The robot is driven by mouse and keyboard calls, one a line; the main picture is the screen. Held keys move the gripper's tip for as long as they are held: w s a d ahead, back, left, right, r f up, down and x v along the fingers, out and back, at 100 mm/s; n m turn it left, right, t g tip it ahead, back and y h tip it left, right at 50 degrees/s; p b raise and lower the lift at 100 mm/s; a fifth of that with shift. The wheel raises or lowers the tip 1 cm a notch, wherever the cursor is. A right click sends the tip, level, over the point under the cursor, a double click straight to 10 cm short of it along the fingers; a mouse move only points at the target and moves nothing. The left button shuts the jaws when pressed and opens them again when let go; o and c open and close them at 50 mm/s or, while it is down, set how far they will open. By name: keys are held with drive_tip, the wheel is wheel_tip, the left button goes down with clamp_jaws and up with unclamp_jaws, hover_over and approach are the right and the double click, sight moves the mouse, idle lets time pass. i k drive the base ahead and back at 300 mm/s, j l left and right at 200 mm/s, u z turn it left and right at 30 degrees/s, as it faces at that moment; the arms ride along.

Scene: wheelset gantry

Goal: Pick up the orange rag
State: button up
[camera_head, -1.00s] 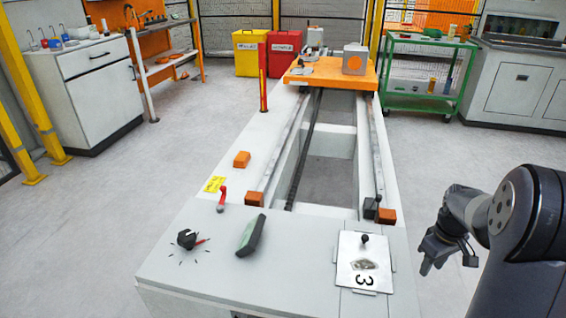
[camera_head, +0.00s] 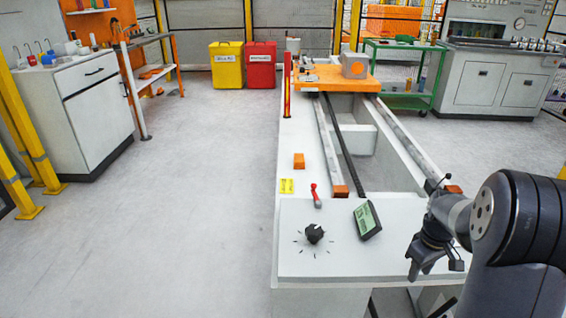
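My gripper (camera_head: 420,270) hangs at the right, over the right front part of the grey gantry bench, pointing down. Nothing shows held in it, and its finger gap is too small to read. A small flat orange patch (camera_head: 150,75) lies on the lower shelf of the orange-backed workbench at the far left; it may be the orange rag, but it is too small to be sure. It is far from my gripper, across the floor.
A white cabinet (camera_head: 100,120) and yellow posts stand left. The floor (camera_head: 200,190) between is clear.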

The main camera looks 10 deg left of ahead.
sight(298, 159)
drive_tip(key=j+z, duration=0.35)
drive_tip(key=j, duration=2.25)
drive_tip(key=i+j+z, duration=0.1)
drive_tip(key=i+j, duration=0.4)
drive_tip(key=j, duration=0.2)
drive_tip(key=i+j+z, duration=0.15)
drive_tip(key=j, duration=0.2)
drive_tip(key=i+j, duration=0.3)
drive_tip(key=i+j+z, duration=0.15)
drive_tip(key=j, duration=0.3)
drive_tip(key=i+l, duration=0.15)
drive_tip(key=i, duration=0.35)
drive_tip(key=i+l+z, duration=0.1)
drive_tip(key=i, duration=0.45)
